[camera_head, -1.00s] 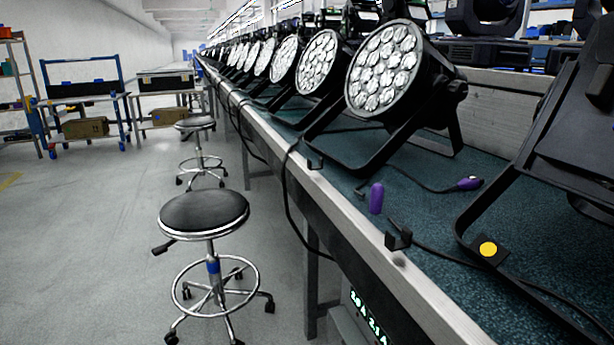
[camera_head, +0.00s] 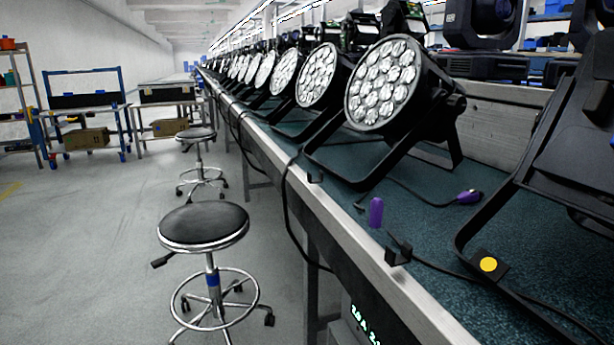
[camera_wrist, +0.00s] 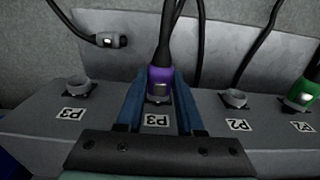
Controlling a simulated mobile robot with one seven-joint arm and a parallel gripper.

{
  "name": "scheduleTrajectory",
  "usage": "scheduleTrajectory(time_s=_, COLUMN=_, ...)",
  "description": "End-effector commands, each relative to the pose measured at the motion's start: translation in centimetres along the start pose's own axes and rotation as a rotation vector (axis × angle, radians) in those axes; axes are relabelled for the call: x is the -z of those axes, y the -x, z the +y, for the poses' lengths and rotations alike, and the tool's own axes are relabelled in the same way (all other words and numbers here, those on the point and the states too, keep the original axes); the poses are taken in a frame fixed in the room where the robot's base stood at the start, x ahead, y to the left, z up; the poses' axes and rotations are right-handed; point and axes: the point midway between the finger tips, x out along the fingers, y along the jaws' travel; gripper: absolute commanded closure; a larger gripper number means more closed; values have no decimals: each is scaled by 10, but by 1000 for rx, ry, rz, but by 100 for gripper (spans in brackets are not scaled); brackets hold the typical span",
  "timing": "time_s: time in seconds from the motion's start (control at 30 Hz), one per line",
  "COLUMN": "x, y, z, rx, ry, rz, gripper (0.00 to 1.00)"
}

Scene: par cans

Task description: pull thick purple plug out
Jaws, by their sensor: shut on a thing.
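In the wrist view, a thick purple plug (camera_wrist: 160,84) with a black cable rising from its top stands over a grey socket box (camera_wrist: 110,112). My gripper (camera_wrist: 160,90), with blue fingers, is shut on the plug, one finger on each side. The plug's lower end is at the box top, just behind a label reading P3 (camera_wrist: 157,120). The socket under it is hidden, so I cannot tell how deep it sits. My gripper does not show in the head view.
A green plug (camera_wrist: 301,94) stands at the right of the box, and a grey plug (camera_wrist: 110,40) lies behind. Empty-looking sockets flank the purple plug. In the head view, a purple cylinder (camera_head: 376,212) and a purple-ended cable (camera_head: 468,197) are on the bench. A stool (camera_head: 203,223) stands left.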

Motion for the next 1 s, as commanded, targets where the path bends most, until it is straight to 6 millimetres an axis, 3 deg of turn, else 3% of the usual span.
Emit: scheduleTrajectory(time_s=1.0, x=-23, y=1, z=0, rx=0, ry=1, rz=0, gripper=100)
